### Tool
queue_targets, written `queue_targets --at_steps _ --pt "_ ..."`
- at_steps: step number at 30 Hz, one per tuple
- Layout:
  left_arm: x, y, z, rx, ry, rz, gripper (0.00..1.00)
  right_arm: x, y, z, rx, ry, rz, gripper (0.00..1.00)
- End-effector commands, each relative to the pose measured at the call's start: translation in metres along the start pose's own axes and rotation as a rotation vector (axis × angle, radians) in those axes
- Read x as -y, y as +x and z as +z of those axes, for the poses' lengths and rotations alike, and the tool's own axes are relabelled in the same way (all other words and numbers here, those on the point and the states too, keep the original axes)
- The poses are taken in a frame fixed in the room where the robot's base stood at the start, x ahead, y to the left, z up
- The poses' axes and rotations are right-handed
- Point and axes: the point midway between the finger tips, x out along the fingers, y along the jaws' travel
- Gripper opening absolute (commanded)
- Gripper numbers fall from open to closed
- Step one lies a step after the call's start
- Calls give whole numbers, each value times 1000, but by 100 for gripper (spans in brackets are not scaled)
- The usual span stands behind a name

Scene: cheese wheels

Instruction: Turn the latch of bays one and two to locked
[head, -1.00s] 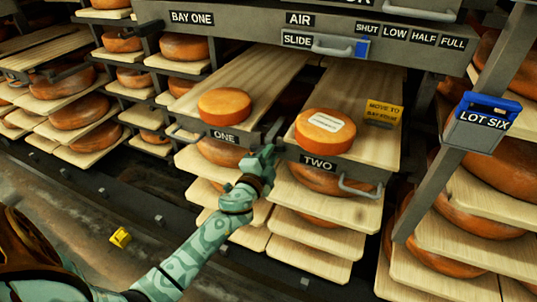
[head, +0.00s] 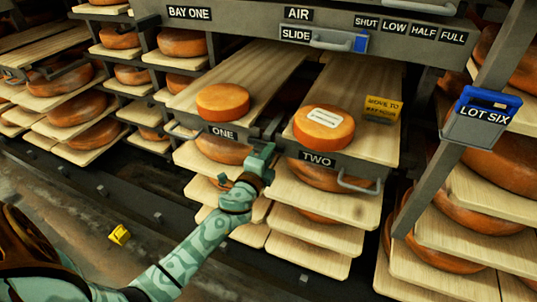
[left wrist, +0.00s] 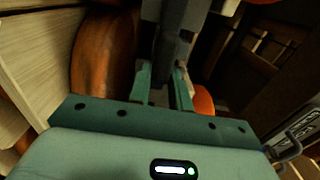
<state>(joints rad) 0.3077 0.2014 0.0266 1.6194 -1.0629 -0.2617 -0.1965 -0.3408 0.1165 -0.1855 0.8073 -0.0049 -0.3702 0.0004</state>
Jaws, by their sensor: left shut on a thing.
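My left gripper (head: 262,156) is at the lower end of this bar. In the left wrist view its two green fingers (left wrist: 164,88) are closed on the dark grey bar (left wrist: 172,45), one on each side. The gripper hides part of the latch, and I cannot read its setting. My right gripper is not in view.
Cheese wheels sit on tray one (head: 223,102) and tray two (head: 324,127), the latter with a white label. Above is a grey beam with a slide handle (head: 318,40). A blue-topped LOT SIX box (head: 484,115) hangs at right.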

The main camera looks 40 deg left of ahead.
Motion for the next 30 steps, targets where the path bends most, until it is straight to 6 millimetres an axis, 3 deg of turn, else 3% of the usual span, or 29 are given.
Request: queue_targets --at_steps 4,5,6,7,15,19,23,30 --pt "-3 -1 -1 -2 3 6 0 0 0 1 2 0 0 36" --pt "-3 -1 -1 -2 3 6 23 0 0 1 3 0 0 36" --pt "-3 -1 -1 -2 3 6 34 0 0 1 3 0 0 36" --pt "-3 -1 -1 -2 2 6 38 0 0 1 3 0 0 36" --pt "-1 -1 0 -1 1 3 38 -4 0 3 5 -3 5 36" --pt "-1 -11 0 -1 -1 3 38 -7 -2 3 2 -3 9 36" --pt "-1 -37 -1 -1 -2 5 38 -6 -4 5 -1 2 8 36" --pt "-4 -104 -1 0 -2 8 38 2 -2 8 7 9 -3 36"
